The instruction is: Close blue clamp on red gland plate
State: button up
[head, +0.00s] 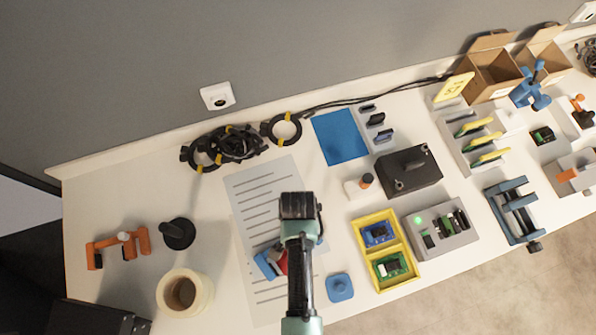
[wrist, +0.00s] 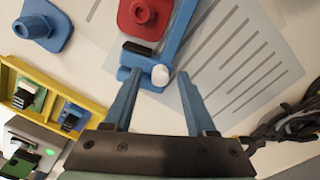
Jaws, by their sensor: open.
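The blue clamp (wrist: 173,42) is in the upper middle of the wrist view, with a long blue bar, a white round knob (wrist: 160,76) and a black block (wrist: 137,48) at its near end. The red gland plate (wrist: 144,18) lies just left of the bar, with a round raised boss, cut by the top edge. My gripper (wrist: 160,76) is open, its two blue fingers either side of the knob in the picture; contact cannot be told. In the head view the clamp (head: 265,263) shows left of my gripper (head: 300,205), and the arm hides most of the plate.
A lined grey sheet (head: 262,190) lies under the clamp. A blue knobbed piece (head: 340,287) and a yellow tray (head: 399,240) with small boards stand to the right. A tape roll (head: 187,290) and black post (head: 177,233) stand left. Coiled cables (head: 236,143) lie at the back.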

grip_shut()
dwell(1.4)
